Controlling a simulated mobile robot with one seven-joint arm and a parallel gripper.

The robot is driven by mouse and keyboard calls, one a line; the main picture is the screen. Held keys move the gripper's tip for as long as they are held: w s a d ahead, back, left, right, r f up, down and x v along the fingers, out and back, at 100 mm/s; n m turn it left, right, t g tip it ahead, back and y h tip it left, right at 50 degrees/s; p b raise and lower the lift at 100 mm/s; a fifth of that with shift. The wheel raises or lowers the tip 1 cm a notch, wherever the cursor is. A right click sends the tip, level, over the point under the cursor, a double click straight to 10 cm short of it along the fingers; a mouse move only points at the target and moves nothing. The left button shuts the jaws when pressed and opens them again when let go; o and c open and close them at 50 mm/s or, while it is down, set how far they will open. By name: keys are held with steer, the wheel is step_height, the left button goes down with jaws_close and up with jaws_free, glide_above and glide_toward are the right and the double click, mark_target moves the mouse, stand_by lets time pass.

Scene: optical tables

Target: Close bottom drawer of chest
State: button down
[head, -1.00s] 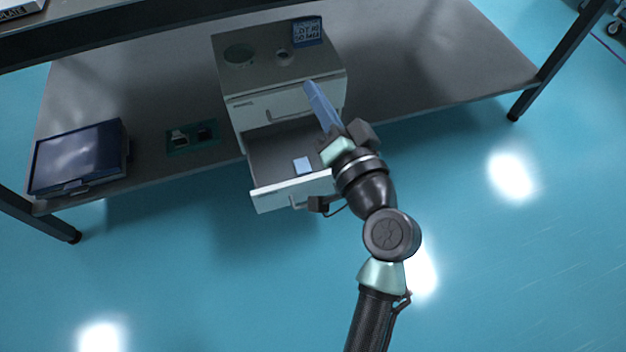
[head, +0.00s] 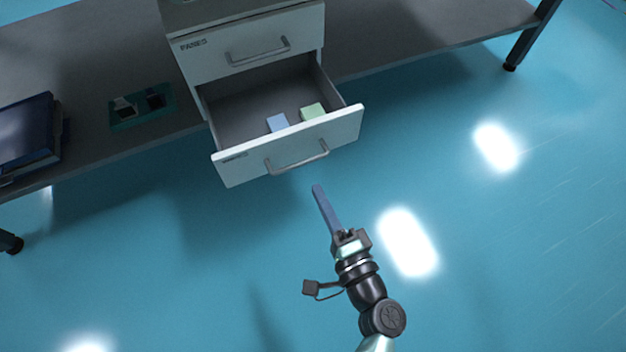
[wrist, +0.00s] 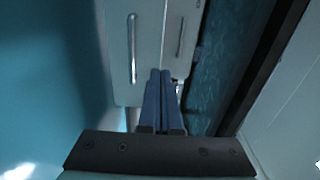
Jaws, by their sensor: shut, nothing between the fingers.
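The white chest (head: 245,40) stands on the grey lower shelf. Its bottom drawer (head: 345,125) is pulled out, with a bar handle (head: 297,158) on its front. A blue block (head: 277,123) and a pale green block (head: 312,111) lie inside it. My gripper (head: 318,190) is in front of the drawer, a little below the handle in the head view, and looks apart from it. Its blue fingers are together and empty. In the wrist view the shut fingers (wrist: 160,85) point toward white fronts, with a bar handle (wrist: 132,48) to their left.
The upper drawer (head: 225,55) is shut. A dark blue case (head: 25,135) and a green tray (head: 135,122) with small items lie on the shelf (head: 90,60) left of the chest. A table leg (head: 525,45) stands at right. The floor in front is clear.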

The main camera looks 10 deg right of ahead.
mark_target(289, 135)
steer(key=b+x, duration=0.3)
steer(key=x, duration=0.9)
steer(key=shift+w+a, duration=0.15)
steer(key=shift+w, duration=0.1)
